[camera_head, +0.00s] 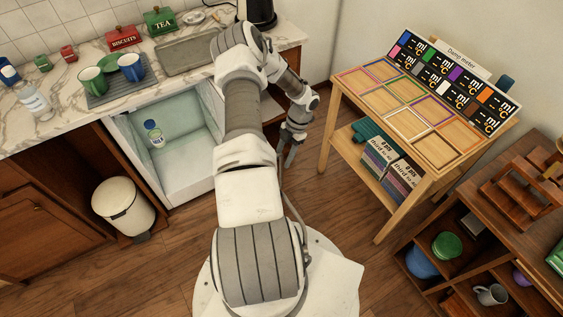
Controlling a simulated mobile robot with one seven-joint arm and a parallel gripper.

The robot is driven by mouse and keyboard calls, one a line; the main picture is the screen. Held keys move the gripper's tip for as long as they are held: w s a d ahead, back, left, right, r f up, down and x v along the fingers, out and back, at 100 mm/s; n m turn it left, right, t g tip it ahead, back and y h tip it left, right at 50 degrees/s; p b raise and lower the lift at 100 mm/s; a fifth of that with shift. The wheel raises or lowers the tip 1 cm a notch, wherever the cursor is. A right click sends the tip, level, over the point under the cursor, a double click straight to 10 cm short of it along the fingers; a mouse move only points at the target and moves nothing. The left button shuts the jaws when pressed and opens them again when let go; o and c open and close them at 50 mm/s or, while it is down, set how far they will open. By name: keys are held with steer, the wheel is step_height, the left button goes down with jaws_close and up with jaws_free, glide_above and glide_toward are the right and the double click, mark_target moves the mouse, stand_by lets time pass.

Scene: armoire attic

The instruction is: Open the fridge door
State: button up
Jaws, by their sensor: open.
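The fridge (180,175) is a white box under the marble counter, left of my arm. I cannot make out the fridge door as a separate panel; part of the fridge's right side is hidden behind my arm. My gripper (287,158) is open, pointing down, to the right of the fridge and apart from its visible part. Nothing shows between its fingers.
A white bin (123,206) stands left of the fridge. A wooden display table (338,137) stands to the right, with a shelf unit (420,257) nearer at lower right. Mugs, tins and a drying mat (122,94) are on the counter. Wooden floor (310,205) is clear between fridge and table.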

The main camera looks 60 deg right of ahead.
steer(key=v, duration=1.4)
steer(key=shift+p, duration=0.3)
steer(key=shift+s+d+r, duration=0.1)
